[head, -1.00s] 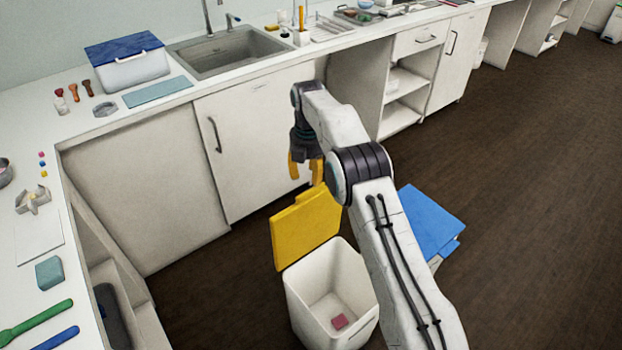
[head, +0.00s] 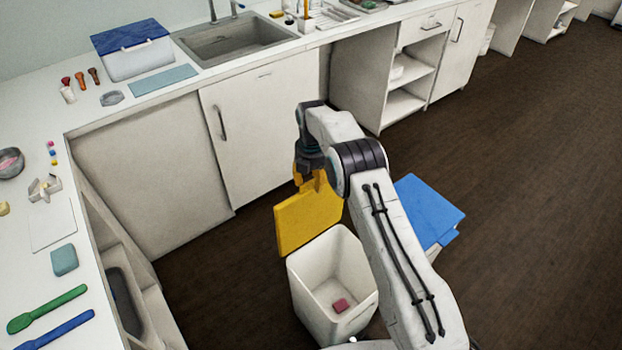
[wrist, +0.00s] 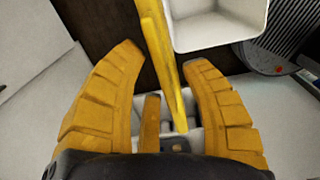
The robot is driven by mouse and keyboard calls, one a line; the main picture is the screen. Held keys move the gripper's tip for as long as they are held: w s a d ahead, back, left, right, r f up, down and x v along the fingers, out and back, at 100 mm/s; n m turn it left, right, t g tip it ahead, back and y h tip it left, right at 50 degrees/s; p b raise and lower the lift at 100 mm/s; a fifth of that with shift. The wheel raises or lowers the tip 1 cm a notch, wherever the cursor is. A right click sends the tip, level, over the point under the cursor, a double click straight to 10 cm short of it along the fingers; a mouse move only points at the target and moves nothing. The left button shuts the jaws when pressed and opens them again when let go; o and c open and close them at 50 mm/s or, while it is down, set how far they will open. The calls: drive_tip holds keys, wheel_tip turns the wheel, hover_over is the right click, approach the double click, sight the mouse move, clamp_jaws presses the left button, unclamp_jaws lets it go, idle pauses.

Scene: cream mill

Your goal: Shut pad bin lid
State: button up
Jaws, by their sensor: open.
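An open white bin (head: 305,285) stands on the floor with a small pink pad (head: 341,305) inside. Its yellow lid (head: 308,218) stands raised at the bin's far side. My gripper (head: 310,181) is open at the lid's upper edge in the head view, partly hidden by my arm. In the wrist view, the lid (wrist: 161,45) shows edge-on between the two spread yellow fingers of my gripper (wrist: 163,58). The bin (wrist: 215,25) shows beyond the lid there. I cannot tell whether a finger touches the lid.
A second bin with a shut blue lid (head: 430,212) stands right of my arm. The white counter (head: 95,130) with a sink (head: 235,40) runs behind and along the left. A cabinet door (head: 260,140) stands behind the lid. The dark floor (head: 530,170) at the right is clear.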

clamp_jaws()
idle(0.3)
drive_tip(key=shift+s, duration=0.1)
